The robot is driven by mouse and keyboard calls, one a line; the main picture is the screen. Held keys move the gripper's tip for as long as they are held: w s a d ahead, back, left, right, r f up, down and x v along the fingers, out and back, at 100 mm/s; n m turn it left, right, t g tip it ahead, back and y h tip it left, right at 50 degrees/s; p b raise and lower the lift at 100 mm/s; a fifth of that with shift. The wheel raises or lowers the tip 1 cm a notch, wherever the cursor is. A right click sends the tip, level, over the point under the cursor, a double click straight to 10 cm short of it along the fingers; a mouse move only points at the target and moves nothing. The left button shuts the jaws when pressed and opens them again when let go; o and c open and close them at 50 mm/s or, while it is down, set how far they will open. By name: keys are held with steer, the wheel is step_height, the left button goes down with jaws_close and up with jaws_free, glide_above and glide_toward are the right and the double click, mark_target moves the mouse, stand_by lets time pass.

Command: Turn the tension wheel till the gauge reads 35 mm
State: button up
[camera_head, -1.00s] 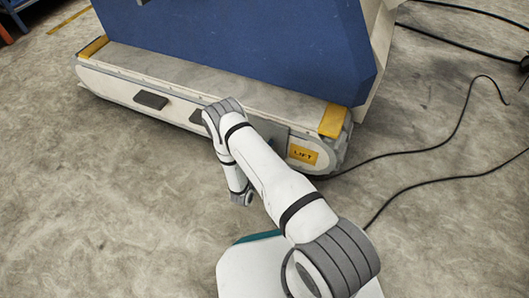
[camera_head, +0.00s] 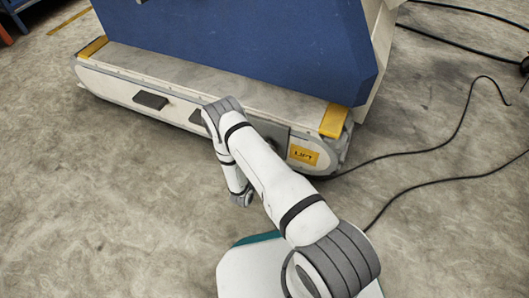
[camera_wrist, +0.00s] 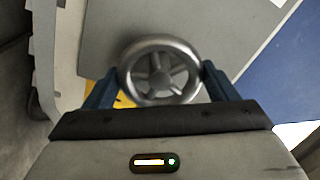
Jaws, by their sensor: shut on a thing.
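The tension wheel (camera_wrist: 160,71) is a grey metal handwheel with several spokes, in the middle of the wrist view. My gripper (camera_wrist: 161,84) has its two dark blue fingers on the left and right of the wheel's rim and is shut on it. In the head view my arm hides the wheel and my gripper. The gauge cannot be made out in either view.
The wheel is on the side of a low grey machine base (camera_head: 130,89) under a large blue panel (camera_head: 240,45). A yellow LIFT label (camera_head: 304,155) is right of my arm. Black cables (camera_head: 420,150) lie on the floor at right.

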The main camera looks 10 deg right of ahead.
steer(key=shift+w+a+n, duration=0.1)
steer(key=shift+a+n, duration=0.05)
steer(key=shift+n, duration=0.45)
steer(key=o, duration=0.9)
steer(key=shift+o, duration=0.2)
steer(key=p+v, duration=0.2)
steer(key=v, duration=0.5)
steer(key=shift+s+p, duration=0.3)
steer(key=shift+p, duration=0.05)
steer(key=shift+a, duration=0.15)
